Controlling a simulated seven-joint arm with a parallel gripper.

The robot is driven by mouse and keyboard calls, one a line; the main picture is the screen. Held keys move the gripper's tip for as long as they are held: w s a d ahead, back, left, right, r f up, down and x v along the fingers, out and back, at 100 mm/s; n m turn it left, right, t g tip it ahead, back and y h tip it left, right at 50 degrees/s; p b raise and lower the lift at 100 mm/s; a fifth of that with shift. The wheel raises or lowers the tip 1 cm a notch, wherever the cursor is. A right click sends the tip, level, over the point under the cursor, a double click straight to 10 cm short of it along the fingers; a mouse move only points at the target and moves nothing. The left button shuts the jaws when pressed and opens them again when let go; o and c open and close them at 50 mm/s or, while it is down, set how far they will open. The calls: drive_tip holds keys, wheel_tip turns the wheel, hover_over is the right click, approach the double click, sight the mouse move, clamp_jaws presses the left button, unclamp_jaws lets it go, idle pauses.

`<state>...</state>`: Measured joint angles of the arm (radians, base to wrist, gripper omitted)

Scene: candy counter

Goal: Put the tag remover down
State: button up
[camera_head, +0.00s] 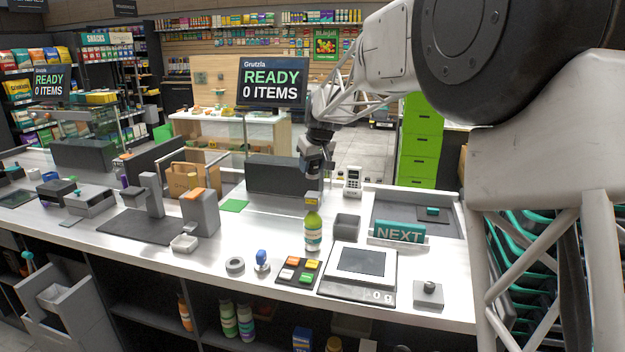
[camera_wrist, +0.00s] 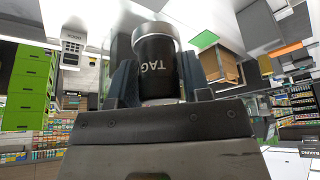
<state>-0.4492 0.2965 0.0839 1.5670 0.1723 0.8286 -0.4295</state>
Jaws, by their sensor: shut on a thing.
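The tag remover (camera_wrist: 158,65) is a dark cylinder with a silver band and the letters TAG, seen upside down in the wrist view. My gripper (camera_wrist: 156,82) is shut on it, with one finger on each side. In the head view my gripper (camera_head: 311,158) is in the air above the counter (camera_head: 275,228), behind and above a green bottle (camera_head: 313,232). The tag remover is too small and too covered by the fingers there to make out clearly.
A green mat (camera_head: 234,206) lies to the left. Bare counter shows between the mat and the bottle.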

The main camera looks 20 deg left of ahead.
drive_tip(key=shift+w, duration=0.1)
drive_tip(key=w+d+f, duration=0.3)
drive_tip(key=w+f, duration=0.4)
drive_tip(key=w, duration=0.4)
drive_tip(key=w+d+f, duration=0.3)
drive_tip(key=w+f, duration=0.5)
drive_tip(key=w, duration=0.3)
drive_tip(key=shift+w, duration=0.2)
drive_tip(key=shift+f, duration=3.15)
drive_tip(key=shift+f, duration=0.1)
drive_tip(key=shift+f, duration=1.8)
drive_tip(key=shift+f, duration=0.1)
